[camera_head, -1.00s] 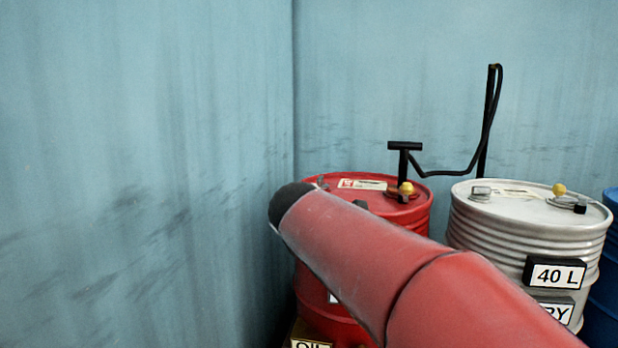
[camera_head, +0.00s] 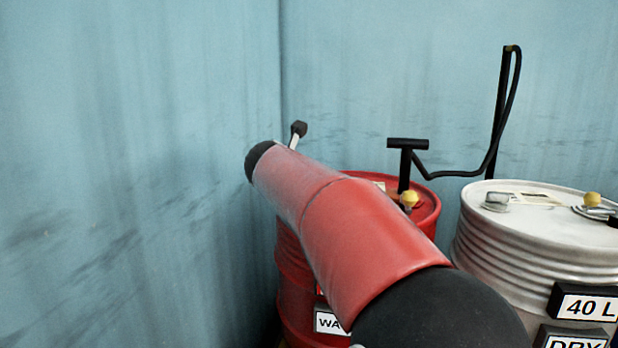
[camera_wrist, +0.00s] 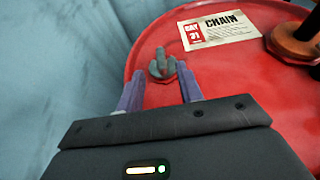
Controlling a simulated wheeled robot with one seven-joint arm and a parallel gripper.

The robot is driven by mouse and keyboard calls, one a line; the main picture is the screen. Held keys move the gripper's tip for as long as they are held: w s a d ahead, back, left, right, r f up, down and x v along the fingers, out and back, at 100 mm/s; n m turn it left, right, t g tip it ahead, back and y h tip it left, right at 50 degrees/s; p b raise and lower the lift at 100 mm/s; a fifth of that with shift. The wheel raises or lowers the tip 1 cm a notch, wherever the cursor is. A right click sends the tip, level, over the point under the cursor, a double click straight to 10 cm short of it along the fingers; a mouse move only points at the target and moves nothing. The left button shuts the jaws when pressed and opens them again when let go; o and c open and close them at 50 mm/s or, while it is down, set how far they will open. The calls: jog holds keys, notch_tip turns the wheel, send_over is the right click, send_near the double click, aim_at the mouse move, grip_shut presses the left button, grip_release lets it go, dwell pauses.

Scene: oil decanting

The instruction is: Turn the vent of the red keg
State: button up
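The red keg (camera_head: 300,285) stands near the wall corner in the head view, partly hidden behind my arm. Its red top (camera_wrist: 105,20) fills much of the wrist view. A grey winged fitting that looks like the vent (camera_wrist: 162,66) sits on that top near the rim. My gripper (camera_wrist: 159,82) is open, its two purple fingers apart. In the wrist view the vent appears just ahead of and between the fingertips; I cannot tell whether they touch it. My arm hides the vent and gripper in the head view.
A black-handled pump (camera_head: 407,144) with a yellow knob (camera_head: 409,199) stands on the red keg; its brown base (camera_wrist: 296,40) shows at the wrist view's right. A "CHAIN" label (camera_wrist: 222,28) lies on the top. A light grey keg (camera_head: 490,250) stands right. Blue walls (camera_head: 140,150) close in behind and left.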

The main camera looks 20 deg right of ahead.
jog(key=x, duration=0.7)
grip_shut()
